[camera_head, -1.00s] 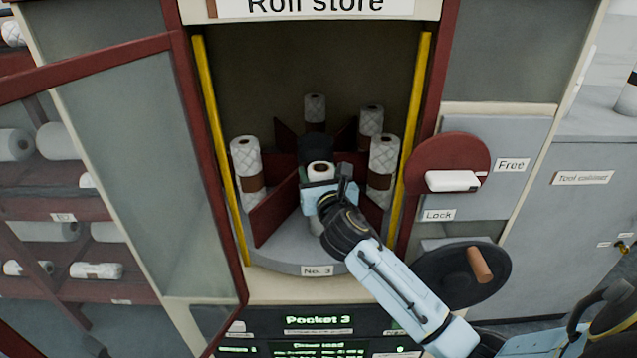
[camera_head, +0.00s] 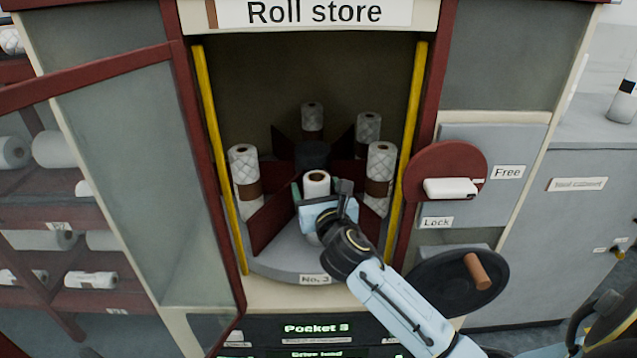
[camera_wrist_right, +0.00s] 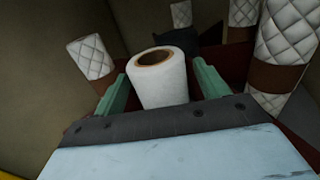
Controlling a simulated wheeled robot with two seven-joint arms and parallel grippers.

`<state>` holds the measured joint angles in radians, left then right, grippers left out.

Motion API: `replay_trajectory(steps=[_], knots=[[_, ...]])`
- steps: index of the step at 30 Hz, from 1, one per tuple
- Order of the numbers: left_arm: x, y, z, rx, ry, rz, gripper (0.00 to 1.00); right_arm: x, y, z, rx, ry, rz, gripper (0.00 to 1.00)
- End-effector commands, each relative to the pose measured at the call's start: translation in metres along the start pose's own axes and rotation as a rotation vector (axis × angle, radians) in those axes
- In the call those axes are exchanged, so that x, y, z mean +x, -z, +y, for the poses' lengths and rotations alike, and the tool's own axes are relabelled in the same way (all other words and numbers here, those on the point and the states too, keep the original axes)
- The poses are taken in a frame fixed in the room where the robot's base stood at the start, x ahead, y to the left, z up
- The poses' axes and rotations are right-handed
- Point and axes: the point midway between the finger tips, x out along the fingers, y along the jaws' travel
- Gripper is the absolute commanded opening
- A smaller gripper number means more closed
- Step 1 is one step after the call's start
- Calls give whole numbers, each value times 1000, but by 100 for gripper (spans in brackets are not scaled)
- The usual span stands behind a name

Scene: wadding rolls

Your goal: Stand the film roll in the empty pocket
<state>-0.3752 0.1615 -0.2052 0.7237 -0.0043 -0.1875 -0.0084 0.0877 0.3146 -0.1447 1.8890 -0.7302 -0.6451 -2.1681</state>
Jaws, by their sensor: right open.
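The film roll (camera_head: 316,183) is plain white with a brown core. It stands upright in the front pocket of the carousel (camera_head: 290,262), above the "No. 3" label, between dark red dividers (camera_head: 270,222). My right gripper (camera_head: 318,190) is open around the roll, one finger on each side. In the right wrist view the roll (camera_wrist_right: 160,78) stands between the green fingers, with a gap visible at least beside the right finger. Its lower part is hidden by the gripper. My left gripper is not in view.
Several quilted rolls (camera_head: 380,175) stand in the other pockets. Yellow edge strips (camera_head: 218,150) flank the opening. The glass door (camera_head: 125,165) stands open at left. A red lock disc with white handle (camera_head: 450,188) and a black crank wheel (camera_head: 455,282) are at right.

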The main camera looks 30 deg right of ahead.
Motion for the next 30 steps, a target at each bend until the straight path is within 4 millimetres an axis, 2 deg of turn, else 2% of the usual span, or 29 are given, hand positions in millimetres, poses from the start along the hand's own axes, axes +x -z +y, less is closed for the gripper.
replay_trajectory(steps=[1,6,13,19,30], knots=[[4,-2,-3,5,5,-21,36,-12,5,0,1,-3,2,74],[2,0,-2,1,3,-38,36,-49,5,0,1,-2,3,74],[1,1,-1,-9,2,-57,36,-86,4,0,2,-1,1,74],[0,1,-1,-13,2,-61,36,-97,2,0,2,-1,0,74],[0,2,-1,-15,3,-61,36,-97,1,0,1,0,-1,74]])
